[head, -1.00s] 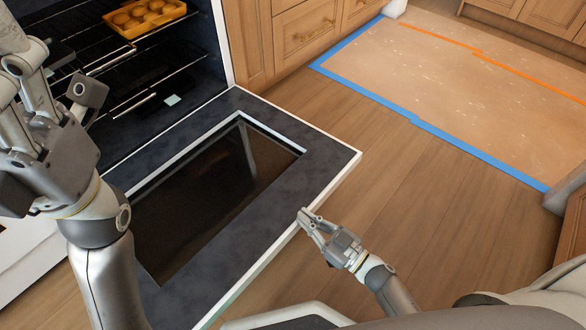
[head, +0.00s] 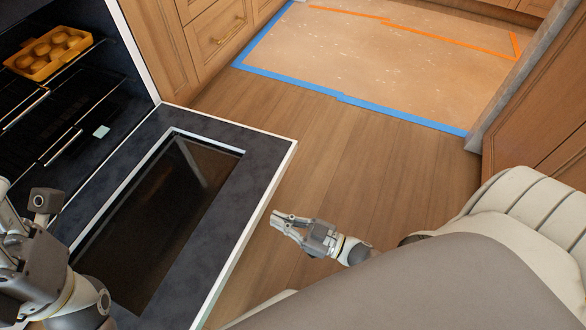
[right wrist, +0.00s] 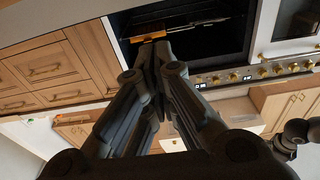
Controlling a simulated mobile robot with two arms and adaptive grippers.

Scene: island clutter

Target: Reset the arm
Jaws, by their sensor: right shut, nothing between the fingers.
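My right gripper (head: 283,222) is shut and empty. In the head view it is just right of the open oven door (head: 265,165), near the door's outer edge, over the wooden floor. In the right wrist view its fingers (right wrist: 152,55) come together in front of the oven opening. My left gripper (head: 20,235) is at the lower left of the head view, in front of the oven and partly cut off by the frame edge. Its fingertips are not clear enough to tell open from shut.
A yellow-orange muffin tray (head: 48,52) sits on an upper oven rack (head: 62,95). The oven door lies open and flat. Wooden cabinets (head: 205,45) stand beyond it. Blue tape (head: 340,97) and orange tape (head: 430,32) mark a floor area. Bare floor (head: 370,160) lies right of the door.

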